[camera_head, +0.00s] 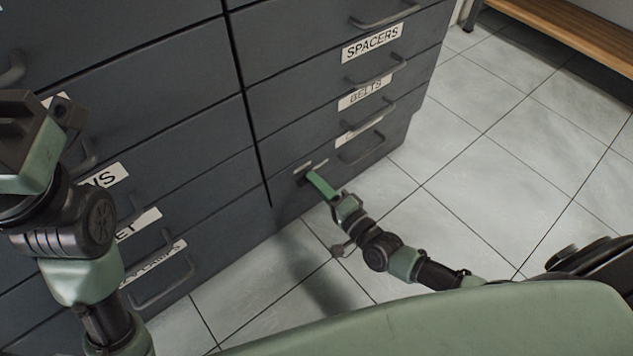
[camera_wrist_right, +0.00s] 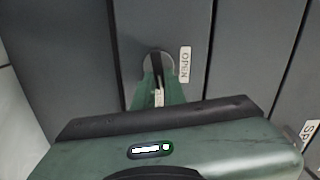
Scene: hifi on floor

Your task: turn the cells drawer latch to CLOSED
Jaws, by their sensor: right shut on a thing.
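The latch (camera_wrist_right: 155,62) shows in the right wrist view as a dark lever on a round pale plate, with an OPEN label (camera_wrist_right: 185,64) beside it. In the head view the latch (camera_head: 303,176) is on the lowest drawer of the right-hand drawer column, near its left edge. My right gripper (camera_head: 313,178) reaches it from the front, and its green fingers (camera_wrist_right: 158,92) are shut on the lever, hiding part of it. The label on that drawer (camera_head: 358,126) is too covered by a handle to read. My left gripper (camera_head: 38,128) is raised at the left, away from the latch; its jaw opening is unclear.
Pale tiled floor (camera_head: 480,180) is clear to the right. A wooden bench (camera_head: 570,30) stands at the back right.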

